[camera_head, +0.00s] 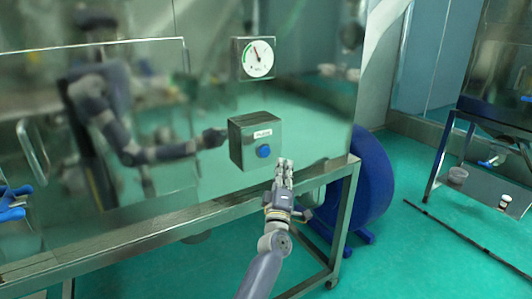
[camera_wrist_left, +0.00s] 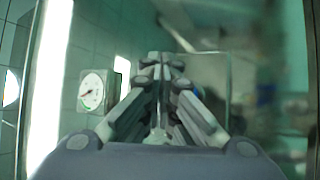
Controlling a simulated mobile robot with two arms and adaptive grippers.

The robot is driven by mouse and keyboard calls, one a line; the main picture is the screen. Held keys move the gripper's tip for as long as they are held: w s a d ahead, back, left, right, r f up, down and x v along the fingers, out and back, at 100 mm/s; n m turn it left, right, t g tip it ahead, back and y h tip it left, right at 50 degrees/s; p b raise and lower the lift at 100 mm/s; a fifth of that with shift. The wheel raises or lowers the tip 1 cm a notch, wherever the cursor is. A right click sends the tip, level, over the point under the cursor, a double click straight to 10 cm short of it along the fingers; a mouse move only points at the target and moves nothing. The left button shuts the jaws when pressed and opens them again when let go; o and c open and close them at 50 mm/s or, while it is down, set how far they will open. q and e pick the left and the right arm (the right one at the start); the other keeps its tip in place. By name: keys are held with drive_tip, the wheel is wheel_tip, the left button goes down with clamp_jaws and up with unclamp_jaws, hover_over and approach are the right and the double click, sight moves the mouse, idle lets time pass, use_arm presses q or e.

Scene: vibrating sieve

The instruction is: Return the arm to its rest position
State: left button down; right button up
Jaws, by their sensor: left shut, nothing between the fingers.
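My left gripper (camera_head: 284,163) is in the head view, just below and right of a grey metal box with a blue button (camera_head: 240,143). Its fingers are shut and empty, pointing up and away from me. A small gap in the picture separates the fingertips from the blue button (camera_head: 263,151). In the left wrist view the shut fingers (camera_wrist_left: 160,60) meet in the middle. The box cannot be made out clearly there. My right gripper is in neither view.
A round gauge (camera_head: 258,58) is mounted above the box and also shows in the wrist view (camera_wrist_left: 91,92). The shiny panel mirrors my arm. A metal frame (camera_head: 230,206) runs below the panel, and a blue drum (camera_head: 372,190) stands right of my gripper. Green floor (camera_head: 395,262) is open at right.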

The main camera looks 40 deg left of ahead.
use_arm(q)
drive_tip(key=shift+f, duration=0.1)
idle(0.5)
